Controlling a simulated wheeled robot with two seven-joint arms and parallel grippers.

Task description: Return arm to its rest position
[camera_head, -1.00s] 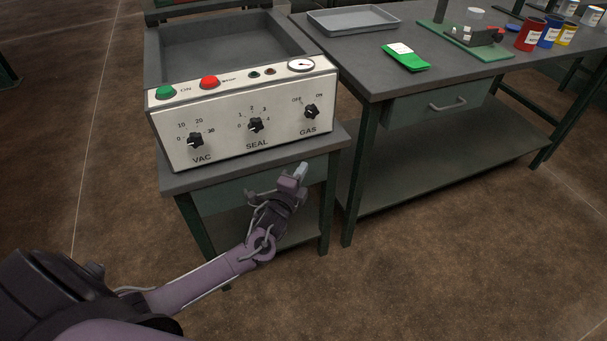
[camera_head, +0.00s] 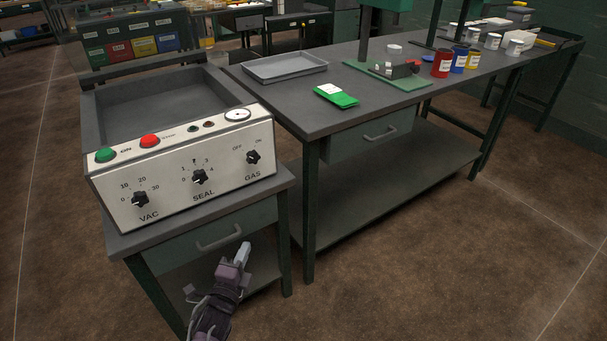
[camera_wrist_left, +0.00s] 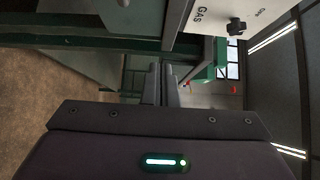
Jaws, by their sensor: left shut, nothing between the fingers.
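My left gripper (camera_head: 242,253) is low in the head view, in front of the small stand (camera_head: 270,212) that carries the sealing machine. Its fingers are shut with nothing between them. The fingers also show in the left wrist view (camera_wrist_left: 165,85), close together. The gripper appears apart from the stand and the machine. The sealing machine (camera_head: 235,172) has a cream panel with VAC, SEAL and GAS knobs, a green button, a red button and a gauge. Its GAS knob shows in the left wrist view (camera_wrist_left: 236,26). My right gripper is out of view.
A long workbench (camera_head: 300,112) stands to the right with a grey tray (camera_head: 285,68), a green packet (camera_head: 336,96) and several coloured cans. Drawer handles (camera_head: 219,238) stick out at the front. Open brown floor (camera_head: 420,270) lies at the lower right.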

